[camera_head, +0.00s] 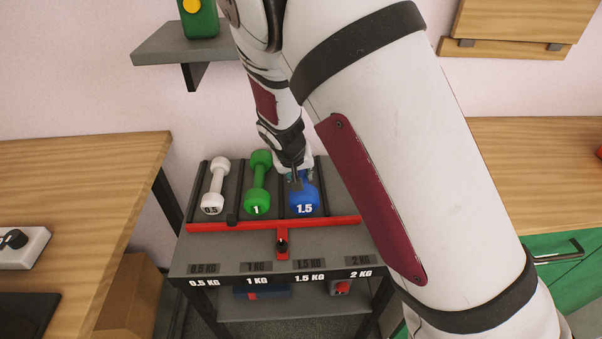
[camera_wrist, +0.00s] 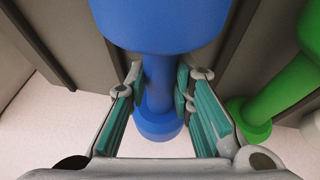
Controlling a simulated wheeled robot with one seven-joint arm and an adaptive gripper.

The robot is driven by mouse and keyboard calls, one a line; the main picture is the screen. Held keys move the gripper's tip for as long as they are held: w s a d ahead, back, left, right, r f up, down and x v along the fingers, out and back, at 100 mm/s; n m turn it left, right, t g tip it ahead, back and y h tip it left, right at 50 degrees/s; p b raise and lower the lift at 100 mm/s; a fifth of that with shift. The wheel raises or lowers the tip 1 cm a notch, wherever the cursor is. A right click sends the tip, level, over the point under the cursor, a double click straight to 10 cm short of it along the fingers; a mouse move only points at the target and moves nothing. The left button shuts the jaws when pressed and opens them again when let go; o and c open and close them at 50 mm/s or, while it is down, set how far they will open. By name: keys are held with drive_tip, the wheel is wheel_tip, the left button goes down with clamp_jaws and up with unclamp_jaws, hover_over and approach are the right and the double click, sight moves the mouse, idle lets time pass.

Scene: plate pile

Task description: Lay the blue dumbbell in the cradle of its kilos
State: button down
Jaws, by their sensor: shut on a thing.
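The blue dumbbell (camera_head: 304,198), marked 1.5, is in the third lane from the left of the dark rack (camera_head: 232,178). It also shows in the wrist view (camera_wrist: 160,25), its handle between my fingers. My gripper (camera_wrist: 159,88) is shut on that handle, with a teal pad on each side. In the head view my gripper (camera_head: 296,180) comes down from behind, and my arm hides the dumbbell's far end. I cannot tell whether the dumbbell rests on the rack or is slightly raised. The front edge (camera_head: 279,277) carries the labels 0.5, 1, 1.5 and 2 KG.
A white dumbbell (camera_head: 212,207) marked 0.5 and a green dumbbell (camera_head: 257,203) marked 1 lie in the lanes to the left. A wooden table (camera_head: 75,200) stands at left. My arm covers the right side.

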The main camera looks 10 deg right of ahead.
drive_tip(key=shift+w, duration=0.1)
drive_tip(key=c, duration=1.4)
unclamp_jaws()
drive_tip(key=shift+f, duration=0.1)
drive_tip(key=p+v, duration=0.2)
drive_tip(key=v, duration=1)
drive_tip(key=s+d+r+g+y, duration=0.1)
drive_tip(key=s+d+r, duration=0.5)
drive_tip(key=s, duration=0.2)
drive_tip(key=s+d+r+g+y, duration=0.1)
drive_tip(key=s+d+r, duration=0.45)
drive_tip(key=s, duration=0.25)
drive_tip(key=s+d+r, duration=0.2)
drive_tip(key=s+r, duration=0.1)
drive_tip(key=s, duration=1.4)
drive_tip(key=shift+s+d+r, duration=0.15)
drive_tip(key=shift+s, duration=0.2)
